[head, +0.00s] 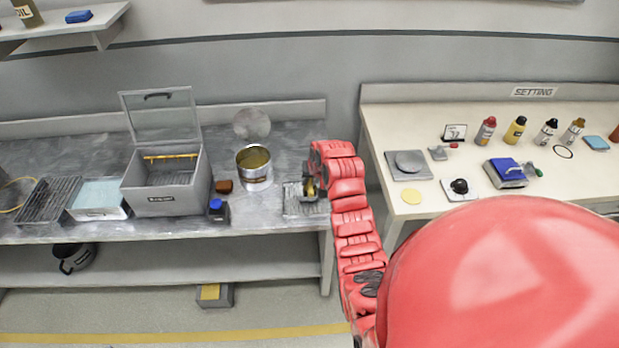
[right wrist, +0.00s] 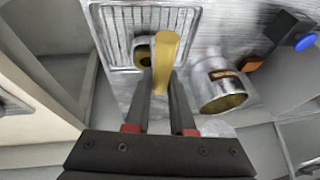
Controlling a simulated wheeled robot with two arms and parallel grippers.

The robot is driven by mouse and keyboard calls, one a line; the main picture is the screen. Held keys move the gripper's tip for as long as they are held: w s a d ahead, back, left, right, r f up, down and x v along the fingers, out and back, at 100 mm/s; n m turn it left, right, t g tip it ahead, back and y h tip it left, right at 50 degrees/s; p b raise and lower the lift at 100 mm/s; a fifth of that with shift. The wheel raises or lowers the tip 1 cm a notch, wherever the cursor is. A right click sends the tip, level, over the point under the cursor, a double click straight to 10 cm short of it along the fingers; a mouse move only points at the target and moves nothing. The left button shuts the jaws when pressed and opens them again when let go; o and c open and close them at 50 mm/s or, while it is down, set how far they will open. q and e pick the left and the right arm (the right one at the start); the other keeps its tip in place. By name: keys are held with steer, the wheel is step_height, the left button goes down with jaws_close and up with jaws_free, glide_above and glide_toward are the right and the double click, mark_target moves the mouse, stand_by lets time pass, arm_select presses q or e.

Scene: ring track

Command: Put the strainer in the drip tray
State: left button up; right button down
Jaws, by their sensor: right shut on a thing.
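My right gripper (head: 312,188) is at the right end of the grey metal bench. In the right wrist view its fingers (right wrist: 162,95) are shut on the yellow handle of the strainer (right wrist: 166,55). The strainer's round end (right wrist: 143,54) is partly hidden behind the handle. It overlaps the near edge of the ribbed drip tray (right wrist: 108,22), and I cannot tell whether it touches it. In the head view the drip tray (head: 292,208) lies on the bench below my gripper, partly covered by it. My left gripper is not in view.
A grey box with a raised lid (head: 164,196) is further left. A cream table (head: 385,150) is at the right, across a gap.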

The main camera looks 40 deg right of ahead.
steer(key=c, duration=0.8)
jaws_free()
steer(key=shift+o, duration=0.2)
